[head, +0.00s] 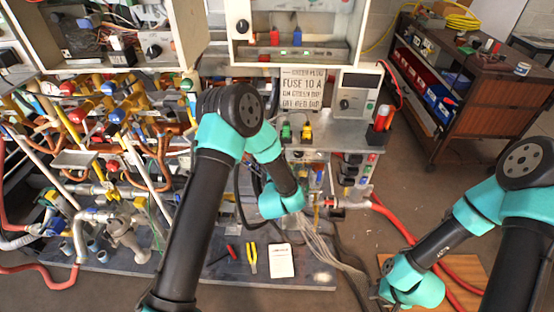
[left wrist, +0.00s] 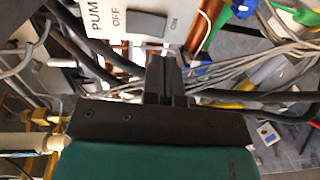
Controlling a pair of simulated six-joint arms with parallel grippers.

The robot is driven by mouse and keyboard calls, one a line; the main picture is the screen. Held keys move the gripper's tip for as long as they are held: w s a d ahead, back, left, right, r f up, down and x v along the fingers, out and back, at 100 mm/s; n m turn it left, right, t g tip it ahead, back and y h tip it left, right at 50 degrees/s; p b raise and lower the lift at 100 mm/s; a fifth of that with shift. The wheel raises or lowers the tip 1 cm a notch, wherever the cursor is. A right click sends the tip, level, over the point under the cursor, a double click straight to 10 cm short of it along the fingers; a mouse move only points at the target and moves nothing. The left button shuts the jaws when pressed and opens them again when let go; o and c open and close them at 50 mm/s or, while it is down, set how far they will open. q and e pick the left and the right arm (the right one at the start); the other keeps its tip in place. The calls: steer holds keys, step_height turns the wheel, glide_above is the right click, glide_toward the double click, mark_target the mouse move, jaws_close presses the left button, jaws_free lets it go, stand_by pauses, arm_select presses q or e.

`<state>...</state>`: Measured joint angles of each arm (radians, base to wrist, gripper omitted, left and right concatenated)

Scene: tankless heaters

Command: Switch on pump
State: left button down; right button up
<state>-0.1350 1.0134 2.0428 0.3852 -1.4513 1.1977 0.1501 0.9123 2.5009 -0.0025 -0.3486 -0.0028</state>
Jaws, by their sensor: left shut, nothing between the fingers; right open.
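The pump switch (left wrist: 147,22) is a dark rocker on a pale panel in the left wrist view. The panel's lettering reads "PUM", cut off by the frame edge, with "OFF" left of the rocker and "ON" right of it. My left gripper (left wrist: 165,60) is shut and empty, its fingertips just below the switch in the picture. I cannot tell whether they touch the panel. In the head view my left wrist hides those fingers and the switch. My right gripper (head: 380,297) is low at the right, open, and mostly hidden by its wrist.
Grey cables (left wrist: 215,78) run close beside the left fingers. A sign about a fuse (head: 305,88) stands above a shelf. Pipes and valves (head: 110,130) crowd the left. Pliers (head: 251,258) and a white card (head: 281,260) lie on the lower board. A brown cart (head: 480,95) stands back right.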

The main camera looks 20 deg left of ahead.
arm_select(q)
steer(key=x, duration=0.6)
steer(key=shift+w, duration=0.25)
steer(key=shift+d, duration=0.1)
